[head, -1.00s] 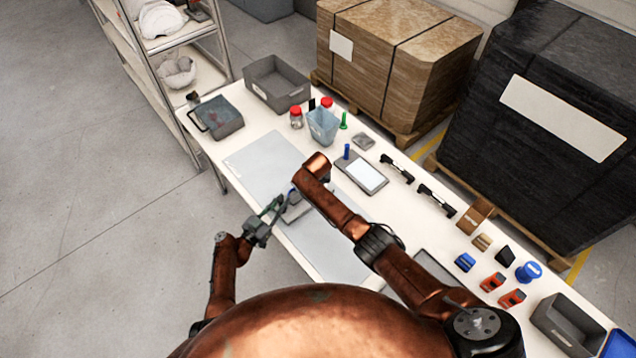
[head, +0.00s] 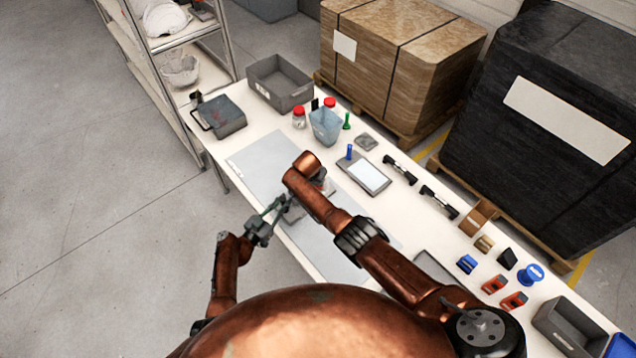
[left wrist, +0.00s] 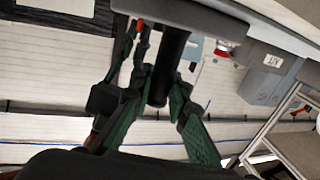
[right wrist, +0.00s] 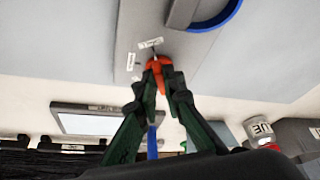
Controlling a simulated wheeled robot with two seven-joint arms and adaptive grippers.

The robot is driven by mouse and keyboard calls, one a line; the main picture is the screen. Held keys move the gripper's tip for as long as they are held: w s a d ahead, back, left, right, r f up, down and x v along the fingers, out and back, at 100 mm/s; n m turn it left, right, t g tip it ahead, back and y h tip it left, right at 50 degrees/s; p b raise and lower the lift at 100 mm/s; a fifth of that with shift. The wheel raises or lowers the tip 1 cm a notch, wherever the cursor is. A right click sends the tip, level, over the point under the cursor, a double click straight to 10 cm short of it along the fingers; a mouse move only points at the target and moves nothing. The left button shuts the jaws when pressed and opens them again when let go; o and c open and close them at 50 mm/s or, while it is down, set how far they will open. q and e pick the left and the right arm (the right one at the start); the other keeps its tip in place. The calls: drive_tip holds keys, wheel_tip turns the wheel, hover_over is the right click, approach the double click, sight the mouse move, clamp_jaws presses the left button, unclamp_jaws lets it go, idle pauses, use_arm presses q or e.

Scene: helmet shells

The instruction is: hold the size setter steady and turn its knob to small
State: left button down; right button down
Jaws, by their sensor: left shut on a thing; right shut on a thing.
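The size setter (head: 294,213) is a grey piece on the mat at the table's near edge, mostly hidden under my right arm in the head view. Its grey plate (right wrist: 135,28) shows in the right wrist view with small white labels, too small to read surely, and a blue ring. My right gripper (right wrist: 160,72) is shut on the orange-red knob (right wrist: 156,63) beside the labels. My left gripper (head: 277,208) reaches the setter from the left. In the left wrist view it is shut around a black cylindrical handle (left wrist: 170,58).
A tablet (head: 366,174), a blue bin (head: 324,126) and red-lidded jars (head: 299,118) stand behind the mat (head: 258,165). Grey trays (head: 279,85) are at the far left end. Orange and blue parts lie to the right. The mat's left part is clear.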

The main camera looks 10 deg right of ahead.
drive_tip(key=shift+d, duration=0.1)
drive_tip(key=c, duration=2)
unclamp_jaws()
drive_tip(key=shift+c, duration=0.2)
drive_tip(key=shift+s+a+r, duration=0.15)
drive_tip(key=shift+a+r, duration=0.15)
drive_tip(key=shift+r, duration=0.1)
drive_tip(key=v, duration=1.1)
drive_tip(key=shift+d, duration=0.15)
use_arm(q)
drive_tip(key=c, duration=1.8)
unclamp_jaws()
drive_tip(key=shift+o, duration=0.2)
drive_tip(key=shift+a, duration=0.1)
